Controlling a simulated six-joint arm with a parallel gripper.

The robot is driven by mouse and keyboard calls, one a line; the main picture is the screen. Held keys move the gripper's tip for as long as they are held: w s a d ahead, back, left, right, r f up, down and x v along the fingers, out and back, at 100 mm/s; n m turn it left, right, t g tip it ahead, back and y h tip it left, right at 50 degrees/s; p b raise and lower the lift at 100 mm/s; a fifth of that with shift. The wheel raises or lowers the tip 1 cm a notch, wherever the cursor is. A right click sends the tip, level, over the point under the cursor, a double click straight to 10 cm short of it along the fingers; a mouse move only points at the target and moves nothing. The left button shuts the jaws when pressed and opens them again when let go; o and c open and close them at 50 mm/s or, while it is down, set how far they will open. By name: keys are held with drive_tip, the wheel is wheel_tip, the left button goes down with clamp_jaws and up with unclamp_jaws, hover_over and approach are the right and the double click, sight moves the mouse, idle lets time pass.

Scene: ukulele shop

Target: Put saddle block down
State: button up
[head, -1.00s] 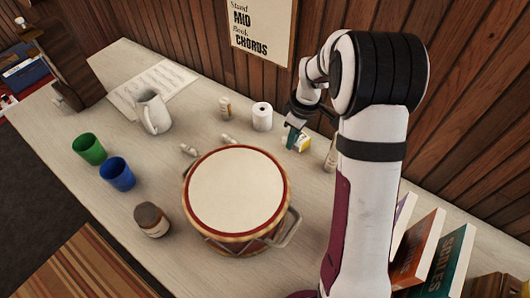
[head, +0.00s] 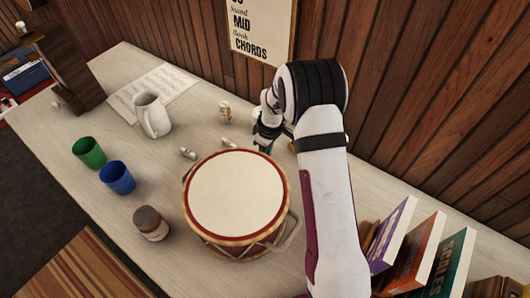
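My gripper (head: 262,140) is low over the table, just behind the drum's far right rim and in front of the wall. A small dark teal piece, possibly the saddle block, shows at its fingertips. It is too small and too shaded to tell whether the fingers are closed on it or whether it touches the table. My arm hides part of this area.
The drum (head: 236,196) stands close in front of my gripper. A white jug (head: 152,115), green cup (head: 89,152), blue cup (head: 117,177) and brown-lidded jar (head: 151,223) stand left. Books (head: 418,250) stand right. Small bottles (head: 226,112) stand behind the drum.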

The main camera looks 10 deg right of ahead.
drive_tip(key=shift+o, duration=0.9)
wheel_tip(320, 180, up, 12)
drive_tip(key=s+d, duration=0.1)
drive_tip(key=s+r+m, duration=0.1)
drive_tip(key=s+r, duration=0.1)
drive_tip(key=s, duration=0.1)
drive_tip(key=s+r+m, duration=0.2)
drive_tip(key=s+r, duration=0.1)
drive_tip(key=s+a+r+m, duration=0.1)
drive_tip(key=s+r, duration=0.1)
drive_tip(key=s, duration=0.1)
drive_tip(key=shift+s+r, duration=0.2)
drive_tip(key=shift+s, duration=0.15)
drive_tip(key=s+a+r+m+g, duration=0.1)
drive_tip(key=s+m, duration=0.9)
drive_tip(key=s, duration=1.3)
drive_tip(key=shift+a+r+m+y, duration=0.3)
drive_tip(key=shift+a+y, duration=0.1)
drive_tip(key=shift+a, duration=0.15)
